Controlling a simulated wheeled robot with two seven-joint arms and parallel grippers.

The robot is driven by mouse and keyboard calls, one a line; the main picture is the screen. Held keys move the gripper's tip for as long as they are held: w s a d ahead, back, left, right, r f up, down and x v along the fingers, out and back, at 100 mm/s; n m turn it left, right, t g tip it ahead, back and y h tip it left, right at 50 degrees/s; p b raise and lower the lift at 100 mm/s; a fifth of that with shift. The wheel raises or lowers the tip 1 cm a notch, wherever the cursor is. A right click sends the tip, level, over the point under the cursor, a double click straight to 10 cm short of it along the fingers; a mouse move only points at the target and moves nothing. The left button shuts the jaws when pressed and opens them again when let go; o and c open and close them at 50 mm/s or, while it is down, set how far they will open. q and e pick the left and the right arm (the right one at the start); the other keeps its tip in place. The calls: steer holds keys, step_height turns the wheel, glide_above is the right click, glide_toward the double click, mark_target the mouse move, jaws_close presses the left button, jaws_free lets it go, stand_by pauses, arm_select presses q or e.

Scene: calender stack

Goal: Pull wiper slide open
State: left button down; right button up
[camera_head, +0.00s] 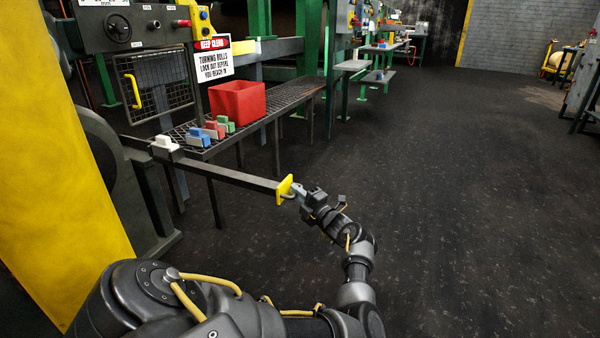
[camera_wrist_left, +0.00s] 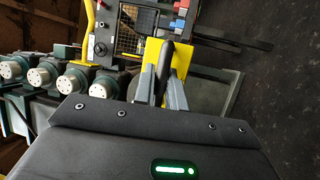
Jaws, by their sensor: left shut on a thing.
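The wiper slide is a long dark bar (camera_head: 230,178) running out from the machine on the left. A white block (camera_head: 165,144) sits on it near the machine. A yellow plate (camera_head: 284,189) with a small handle is at its outer end. My left gripper (camera_head: 296,194) is at this end, shut on the handle. In the left wrist view the fingers (camera_wrist_left: 166,90) close around the dark handle (camera_wrist_left: 167,62) in front of the yellow plate (camera_wrist_left: 152,52). The fingers partly hide the handle. My right gripper is not in view.
A mesh shelf (camera_head: 285,95) behind the bar carries a red bin (camera_head: 237,101) and several small coloured blocks (camera_head: 215,129). A yellow panel (camera_head: 60,200) stands at left. A warning sign (camera_head: 212,60) hangs above. The dark floor (camera_head: 470,200) at right is clear.

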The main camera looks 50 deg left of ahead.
arm_select(q)
steer(key=shift+f, duration=0.1)
steer(key=c, duration=1.5)
jaws_free()
steer(key=shift+d, duration=0.1)
steer(key=shift+o, duration=0.2)
